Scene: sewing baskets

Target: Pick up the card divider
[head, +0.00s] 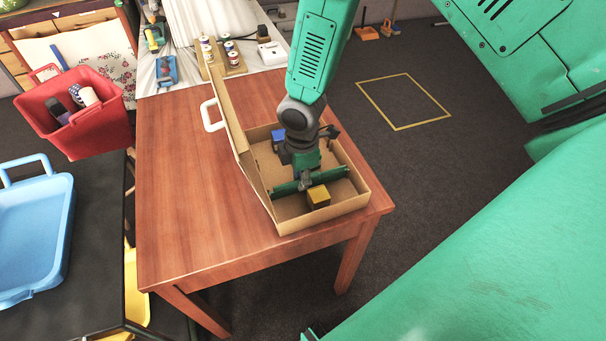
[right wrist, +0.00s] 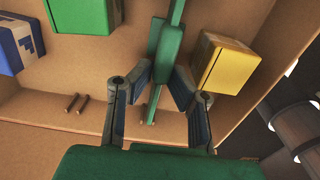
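The card divider (head: 297,187) is a thin green strip standing across the inside of the open cardboard box (head: 357,203). It also shows in the right wrist view (right wrist: 166,45), running up the picture with a cross-piece. My right gripper (right wrist: 161,84) points down into the box, its two fingers apart on either side of the divider. Space shows beside the divider between the fingers, and I see no firm contact. In the head view the wrist and gripper hide part of the divider. My left gripper is not in view.
In the box are a yellow block (head: 318,197), a blue block (head: 279,136) and a green block (right wrist: 84,14). The box's lid stands open on its left. The wooden table (head: 185,200) is clear left of the box. A red basket (head: 92,128) stands beyond its left edge.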

